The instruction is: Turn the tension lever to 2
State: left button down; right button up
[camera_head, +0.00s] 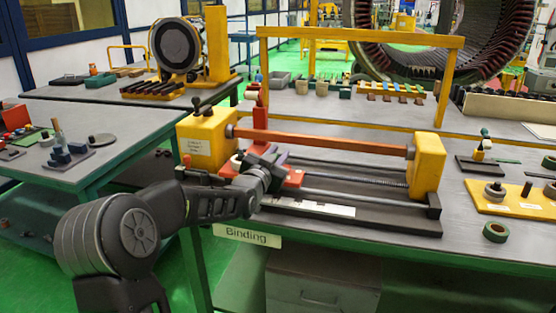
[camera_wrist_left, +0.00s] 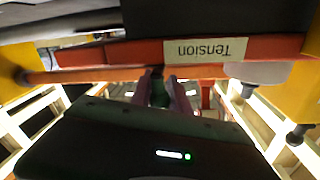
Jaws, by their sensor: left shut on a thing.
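The binding machine (camera_head: 427,165) stands on the middle bench, with yellow end blocks, an orange bar and dark rails. My left gripper (camera_head: 268,157) is at its red carriage (camera_head: 293,178), near the left yellow block. In the left wrist view a red plate (camera_wrist_left: 120,52) carries an upside-down "Tension" label (camera_wrist_left: 206,49). There my left gripper (camera_wrist_left: 160,88) is shut on the tension lever (camera_wrist_left: 158,95), a small dark, greenish part just below the plate. The fingers hide most of the lever, and its number setting cannot be read. My right gripper is not in view.
A "Binding" sign (camera_head: 247,236) hangs at the bench's front edge. A yellow frame (camera_head: 360,38) rises behind the machine. A yellow plate with pegs (camera_head: 515,203) and a green ring (camera_head: 495,232) lie to the right.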

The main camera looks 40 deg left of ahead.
pick_arm(q)
jog(key=shift+d+f+n+y+b, duration=0.2)
jog(key=shift+n+y+b, duration=0.35)
jog(key=shift+b, duration=0.3)
jog(key=shift+w+r+n+g+y, duration=0.1)
jog(key=shift+n+g+y, duration=0.2)
jog(key=shift+y, duration=0.15)
jog(key=shift+d+r+n+y, duration=0.15)
jog(key=shift+n+y, duration=0.1)
jog(key=shift+y, duration=0.25)
jog(key=n+g+y+p, duration=0.1)
jog(key=p, duration=0.1)
jog(key=n+g+y+p, duration=0.1)
jog(key=y+p, duration=0.1)
jog(key=n+g+y+p, duration=0.1)
jog(key=shift+w+r+p, duration=0.2)
jog(key=shift+r+p, duration=0.05)
jog(key=shift+p, duration=0.15)
jog(key=shift+f+n+g+y+p, duration=0.2)
jog(key=shift+n+g+y+p, duration=0.65)
jog(key=shift+n+g+y, duration=0.3)
jog(key=c, duration=1.3)
grip_release()
jog(key=shift+f, duration=0.1)
jog(key=shift+o, duration=0.2)
